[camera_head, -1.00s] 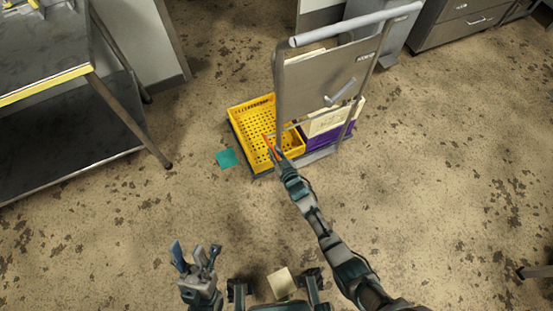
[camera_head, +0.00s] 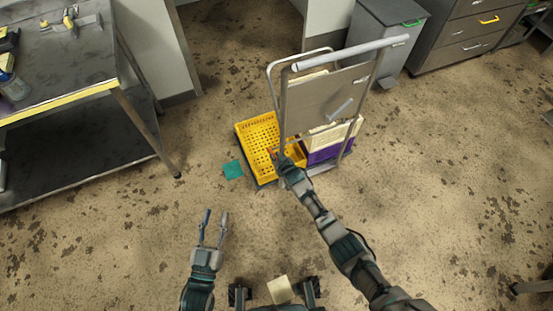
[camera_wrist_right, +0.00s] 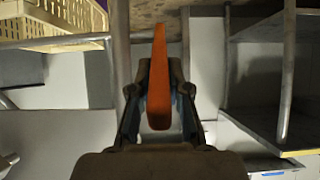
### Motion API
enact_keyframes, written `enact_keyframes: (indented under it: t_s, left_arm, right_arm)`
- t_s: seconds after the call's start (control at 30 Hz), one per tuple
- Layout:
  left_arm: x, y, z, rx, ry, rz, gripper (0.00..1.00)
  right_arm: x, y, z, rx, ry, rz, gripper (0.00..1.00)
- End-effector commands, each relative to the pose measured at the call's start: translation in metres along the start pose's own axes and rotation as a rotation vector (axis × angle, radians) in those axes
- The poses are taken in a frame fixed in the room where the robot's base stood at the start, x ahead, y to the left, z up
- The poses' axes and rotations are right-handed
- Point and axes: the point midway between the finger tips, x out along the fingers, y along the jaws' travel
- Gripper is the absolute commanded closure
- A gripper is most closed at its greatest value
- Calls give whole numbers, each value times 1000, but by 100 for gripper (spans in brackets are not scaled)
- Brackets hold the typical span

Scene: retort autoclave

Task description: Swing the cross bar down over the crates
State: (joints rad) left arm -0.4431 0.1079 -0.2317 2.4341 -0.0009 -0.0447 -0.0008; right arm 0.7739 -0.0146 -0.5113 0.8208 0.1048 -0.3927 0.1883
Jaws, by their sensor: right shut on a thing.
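A trolley holds a yellow crate (camera_head: 256,133), open and perforated, and a purple crate (camera_head: 322,156) with a cream crate (camera_head: 330,134) on top. My right gripper (camera_head: 278,154) is at the yellow crate's near right corner. In the right wrist view it is shut on an orange handle (camera_wrist_right: 158,75). Whether this handle belongs to the cross bar is not clear. A thin metal loop (camera_head: 292,57) stands upright behind the trolley's panel; I cannot tell if it is the cross bar. My left gripper (camera_head: 214,215) is open and empty above the floor, left of the trolley.
The trolley's push handle (camera_head: 350,54) and grey panel (camera_head: 325,100) rise beside the crates. A workbench (camera_head: 60,96) stands at the left, a grey bin (camera_head: 391,35) and drawers (camera_head: 470,30) behind. A teal patch (camera_head: 233,169) lies on the floor. The floor in front is mostly clear.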

Motion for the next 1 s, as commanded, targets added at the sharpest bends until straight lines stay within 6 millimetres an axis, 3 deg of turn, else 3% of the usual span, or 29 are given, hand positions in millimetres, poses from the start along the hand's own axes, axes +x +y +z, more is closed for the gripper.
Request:
enact_keyframes:
  t_s: [0.4, 0.43, 0.5, 1.0]
  left_arm:
    - [2, -1, 3, 1, -12, 0, 60]
    - [2, -1, 3, 1, -12, 0, 60]
    - [2, -1, 3, 1, -12, 0, 60]
    - [-1, 0, 0, 0, -7, 0, 60]
  right_arm:
    - [0, 0, -3, 0, 0, 0, 100]
    - [0, 0, -3, 0, 0, 0, 76]
    - [0, 0, -3, 0, 0, 0, 59]
    - [-9, 0, -1, 0, -1, 0, 58]
